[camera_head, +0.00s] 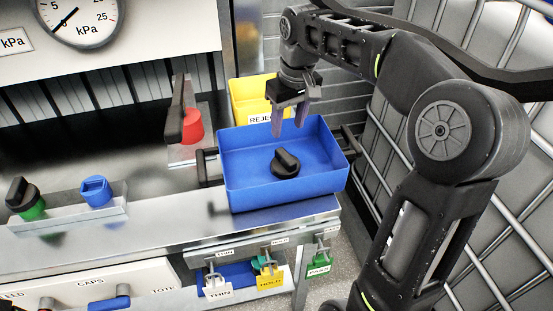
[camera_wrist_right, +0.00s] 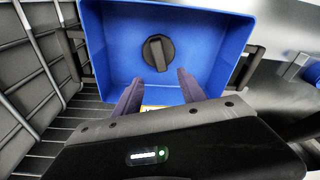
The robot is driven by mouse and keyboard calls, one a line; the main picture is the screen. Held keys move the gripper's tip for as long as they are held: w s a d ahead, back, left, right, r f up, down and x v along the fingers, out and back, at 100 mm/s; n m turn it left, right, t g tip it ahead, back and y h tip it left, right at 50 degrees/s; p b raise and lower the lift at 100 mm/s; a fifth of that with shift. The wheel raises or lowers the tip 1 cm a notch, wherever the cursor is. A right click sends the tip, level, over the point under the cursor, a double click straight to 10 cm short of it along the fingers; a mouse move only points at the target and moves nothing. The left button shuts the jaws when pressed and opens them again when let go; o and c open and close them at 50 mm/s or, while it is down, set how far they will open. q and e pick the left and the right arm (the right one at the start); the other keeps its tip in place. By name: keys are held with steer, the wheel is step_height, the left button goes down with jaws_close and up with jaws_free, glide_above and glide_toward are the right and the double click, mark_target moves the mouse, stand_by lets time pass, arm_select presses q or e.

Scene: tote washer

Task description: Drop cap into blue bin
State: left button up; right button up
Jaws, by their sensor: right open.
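A black round cap with a raised grip bar (camera_head: 286,162) lies inside the blue bin (camera_head: 245,192), on its floor. The cap also shows in the right wrist view (camera_wrist_right: 158,52), on the floor of the blue bin (camera_wrist_right: 105,45). My right gripper (camera_head: 288,120) is above the far side of the bin, pointing down. Its fingers (camera_wrist_right: 160,88) are apart with nothing between them, and clear of the cap. My left gripper is not in view.
A yellow bin labelled REJECT (camera_head: 245,92) stands behind the blue bin. A red cap (camera_head: 193,126) sits to the left. A green cap with black handle (camera_head: 30,205) and a blue cap (camera_head: 96,191) stand on a ledge. Tags (camera_head: 270,279) hang below the front edge. Metal bars flank the right.

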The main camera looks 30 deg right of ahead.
steer(key=r, duration=0.4)
steer(key=shift+s+r, duration=0.3)
steer(key=shift+s, duration=0.05)
stand_by(0.4)
